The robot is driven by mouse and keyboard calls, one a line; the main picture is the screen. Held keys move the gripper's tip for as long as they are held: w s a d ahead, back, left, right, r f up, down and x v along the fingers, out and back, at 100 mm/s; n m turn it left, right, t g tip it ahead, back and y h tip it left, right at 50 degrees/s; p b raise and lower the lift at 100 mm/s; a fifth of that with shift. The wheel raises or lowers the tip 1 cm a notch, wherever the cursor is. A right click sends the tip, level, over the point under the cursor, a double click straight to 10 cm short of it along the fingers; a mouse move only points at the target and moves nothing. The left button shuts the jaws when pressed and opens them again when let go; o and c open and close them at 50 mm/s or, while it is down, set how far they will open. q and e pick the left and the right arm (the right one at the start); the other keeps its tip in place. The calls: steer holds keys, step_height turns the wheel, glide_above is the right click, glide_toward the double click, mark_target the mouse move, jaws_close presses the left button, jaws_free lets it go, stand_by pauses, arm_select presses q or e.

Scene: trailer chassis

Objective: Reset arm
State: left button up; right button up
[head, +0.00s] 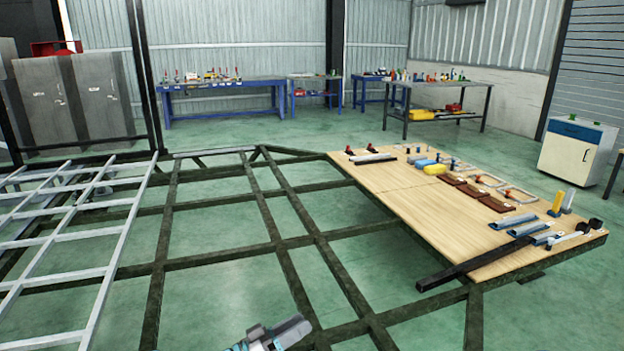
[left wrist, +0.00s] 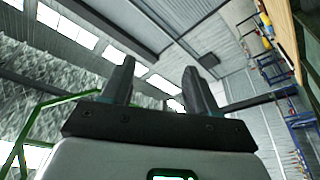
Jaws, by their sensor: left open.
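My left gripper (head: 290,331) shows at the bottom edge of the head view, over the green floor and the dark chassis frame. In the left wrist view its two dark fingers (left wrist: 162,85) stand apart with nothing between them. They point up towards the roof and the far wall. Most of my left arm is outside the head view. My right gripper is not in the head view.
A dark steel chassis frame (head: 272,247) spans the floor. A wooden board (head: 425,210) with tools lies on its right side, with a black bar (head: 465,268) near its front. A pale metal grid (head: 72,232) is at left. Workbenches (head: 222,86) stand behind.

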arm_select(q)
steer(key=s+a+f+n+y+p, duration=0.65)
steer(key=s+n+y, duration=0.25)
steer(key=s+y, duration=0.15)
steer(key=s+a+f+g+y, duration=0.1)
steer(key=s+f+g, duration=0.3)
steer(key=s, duration=0.7)
steer(key=s+f+m+g+y, duration=0.1)
steer(key=s+f+g+y, duration=0.2)
steer(key=s, duration=0.9)
step_height(320, 180, down, 2)
steer(key=g, duration=0.2)
steer(key=shift+a+m+g, duration=0.3)
steer(key=shift+a+g, duration=0.05)
steer(key=shift+g, duration=0.05)
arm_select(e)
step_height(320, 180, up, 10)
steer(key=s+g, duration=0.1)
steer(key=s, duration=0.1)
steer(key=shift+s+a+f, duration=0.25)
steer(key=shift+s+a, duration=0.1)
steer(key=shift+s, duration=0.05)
arm_select(q)
steer(key=shift+f, duration=0.1)
